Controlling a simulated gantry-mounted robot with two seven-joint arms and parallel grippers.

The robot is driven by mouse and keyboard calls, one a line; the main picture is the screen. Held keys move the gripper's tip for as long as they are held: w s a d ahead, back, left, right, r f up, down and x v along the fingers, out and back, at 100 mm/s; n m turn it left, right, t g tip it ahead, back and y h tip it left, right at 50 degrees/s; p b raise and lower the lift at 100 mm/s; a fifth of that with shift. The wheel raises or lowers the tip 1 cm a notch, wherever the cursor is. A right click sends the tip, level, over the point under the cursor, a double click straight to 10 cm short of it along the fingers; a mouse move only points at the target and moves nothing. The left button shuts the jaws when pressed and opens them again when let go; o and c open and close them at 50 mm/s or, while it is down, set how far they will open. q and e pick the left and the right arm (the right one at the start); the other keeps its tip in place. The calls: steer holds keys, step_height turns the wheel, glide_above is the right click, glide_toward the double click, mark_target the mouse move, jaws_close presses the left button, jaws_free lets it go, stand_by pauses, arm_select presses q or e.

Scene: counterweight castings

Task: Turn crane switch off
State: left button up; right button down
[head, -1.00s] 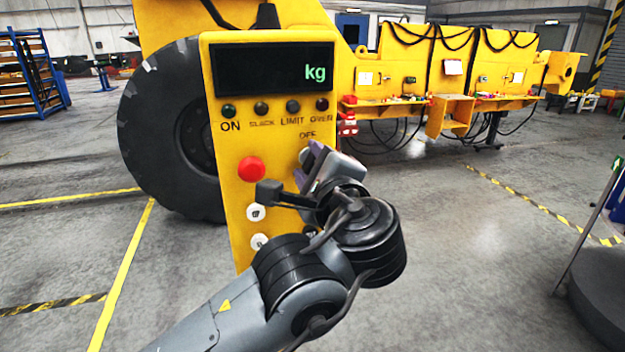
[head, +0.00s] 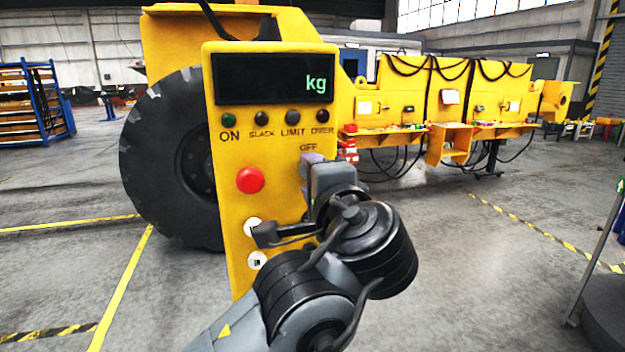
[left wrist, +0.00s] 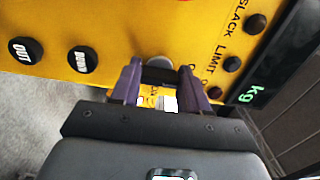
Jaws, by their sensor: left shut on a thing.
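The yellow crane control panel (head: 245,205) stands upright in the middle of the head view. Its dark display (head: 275,75) shows only a green "kg". The word OFF is printed above my left gripper (head: 312,165), which is at the panel's right side. In the left wrist view, the purple-tipped fingers of this gripper (left wrist: 165,80) are shut on the black bar of the switch (left wrist: 160,75), with a pale round part beside it. In the head view the gripper hides most of the switch, so its setting cannot be read. My right gripper is not in view.
A red button (head: 250,180) and two white buttons lie left of the gripper on the panel. A row of small lamps (head: 275,117) sits under the display. A large tyre (head: 165,165) stands behind. Yellow machinery (head: 440,100) is at the back right.

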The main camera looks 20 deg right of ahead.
arm_select(q)
steer(key=o, duration=1.1)
steer(key=shift+c, duration=0.2)
steer(key=s+p, duration=0.1)
steer(key=s, duration=0.9)
steer(key=shift+s+a, duration=0.4)
steer(key=shift+f, duration=0.1)
